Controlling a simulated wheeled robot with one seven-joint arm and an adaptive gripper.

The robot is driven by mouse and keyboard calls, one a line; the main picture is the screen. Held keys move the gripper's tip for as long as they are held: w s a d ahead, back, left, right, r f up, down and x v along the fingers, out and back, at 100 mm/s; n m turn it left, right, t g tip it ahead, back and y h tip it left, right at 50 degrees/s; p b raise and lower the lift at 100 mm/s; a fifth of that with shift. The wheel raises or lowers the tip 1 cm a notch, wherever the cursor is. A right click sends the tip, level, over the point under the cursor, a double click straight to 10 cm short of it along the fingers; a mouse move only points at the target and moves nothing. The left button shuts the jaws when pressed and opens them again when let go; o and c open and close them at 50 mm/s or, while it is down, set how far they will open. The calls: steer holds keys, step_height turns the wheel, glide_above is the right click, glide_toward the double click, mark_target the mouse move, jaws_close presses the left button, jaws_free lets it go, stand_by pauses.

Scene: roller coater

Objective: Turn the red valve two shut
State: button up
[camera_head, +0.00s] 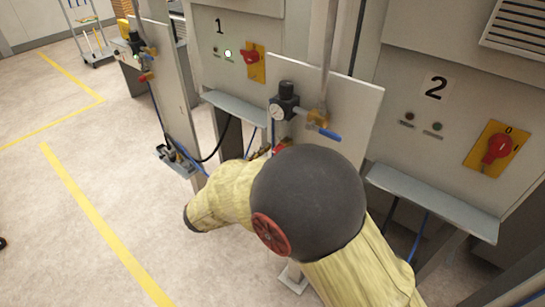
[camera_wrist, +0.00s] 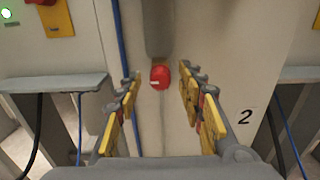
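The red valve (camera_wrist: 159,77) is a small red knob with a pale mark on its face. In the wrist view it sits on a grey panel, between and beyond my fingertips. My gripper (camera_wrist: 161,97) is open, with yellow-padded fingers on either side of the valve's line and nothing held. I cannot tell whether either finger touches it. In the head view only a red sliver of the valve (camera_head: 283,145) shows; my arm hides the rest and most of my gripper.
A regulator (camera_head: 285,102) with a gauge and a blue-handled valve (camera_head: 325,132) is above my arm. A red rotary switch (camera_head: 497,148) is on the cabinet marked 2, above a grey ledge (camera_head: 430,200). Another panel (camera_head: 165,75) with hoses stands left.

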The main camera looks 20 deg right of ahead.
steer(key=shift+c, duration=1.3)
steer(key=c, duration=0.7)
jaws_close()
